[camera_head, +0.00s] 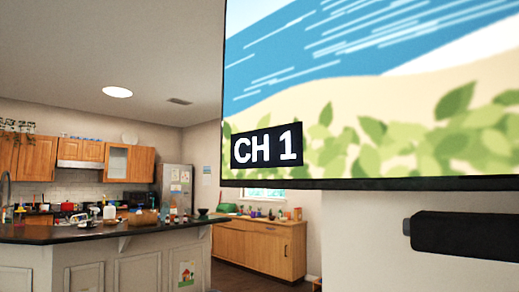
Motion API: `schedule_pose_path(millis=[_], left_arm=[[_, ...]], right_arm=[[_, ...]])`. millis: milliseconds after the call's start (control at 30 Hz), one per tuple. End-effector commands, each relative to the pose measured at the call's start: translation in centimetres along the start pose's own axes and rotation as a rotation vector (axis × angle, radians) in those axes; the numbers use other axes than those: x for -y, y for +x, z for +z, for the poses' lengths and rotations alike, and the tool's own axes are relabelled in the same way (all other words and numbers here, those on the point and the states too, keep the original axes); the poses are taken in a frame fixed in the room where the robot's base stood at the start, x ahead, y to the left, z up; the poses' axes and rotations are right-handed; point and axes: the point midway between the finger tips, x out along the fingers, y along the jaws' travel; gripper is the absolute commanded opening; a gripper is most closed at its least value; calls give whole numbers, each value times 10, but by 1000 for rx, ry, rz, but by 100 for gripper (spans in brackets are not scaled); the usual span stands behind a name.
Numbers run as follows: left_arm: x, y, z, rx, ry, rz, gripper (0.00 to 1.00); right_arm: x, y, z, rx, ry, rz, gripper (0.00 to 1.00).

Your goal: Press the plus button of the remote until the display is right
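A large display (380,115) fills the upper right of the head view. It shows a beach picture with blue water, sand and green leaves. A dark label on it reads "CH 1" (266,148). I cannot make out a remote or a plus button. Neither of my grippers is in view.
A dark long object (470,234) with a rounded left end is below the display at the right edge; I cannot tell what it is. A dark-topped counter (100,232) with several items stands at the left. Wooden cabinets (262,248) and a fridge (173,187) are farther back.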

Motion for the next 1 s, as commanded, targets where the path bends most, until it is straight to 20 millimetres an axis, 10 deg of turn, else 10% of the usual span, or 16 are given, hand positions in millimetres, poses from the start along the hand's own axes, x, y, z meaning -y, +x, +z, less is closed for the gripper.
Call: schedule_pose_path(millis=[700, 1000], left_arm=[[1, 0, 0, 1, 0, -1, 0], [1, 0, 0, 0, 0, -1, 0]], right_arm=[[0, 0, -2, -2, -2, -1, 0], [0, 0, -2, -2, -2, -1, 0]])
